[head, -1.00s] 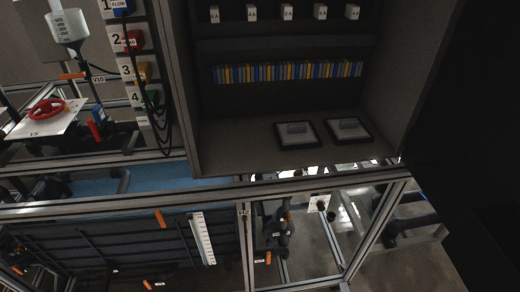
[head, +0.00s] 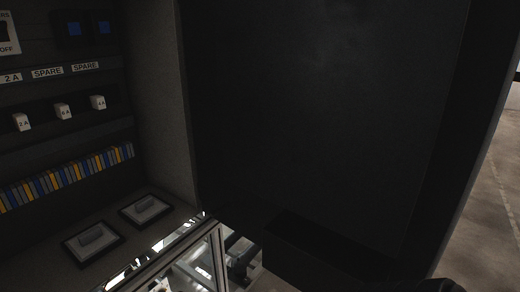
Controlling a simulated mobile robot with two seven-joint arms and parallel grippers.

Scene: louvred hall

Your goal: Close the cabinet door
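The cabinet (head: 158,95) is at the left of the head view with its inside exposed. Its door (head: 320,120) is a large dark panel that stands open and fills the middle and right of the view. The door's inner face is toward me, with a dark box-like ledge (head: 325,250) low on it. A small dark rounded shape shows at the bottom right edge, too dark to identify. Neither of my grippers can be made out.
Inside the cabinet are white-labelled breakers (head: 63,111), a row of coloured terminals (head: 70,175) and two framed pads (head: 92,242). A metal frame (head: 190,255) runs below. Bare floor (head: 490,200) shows beyond the door at the right.

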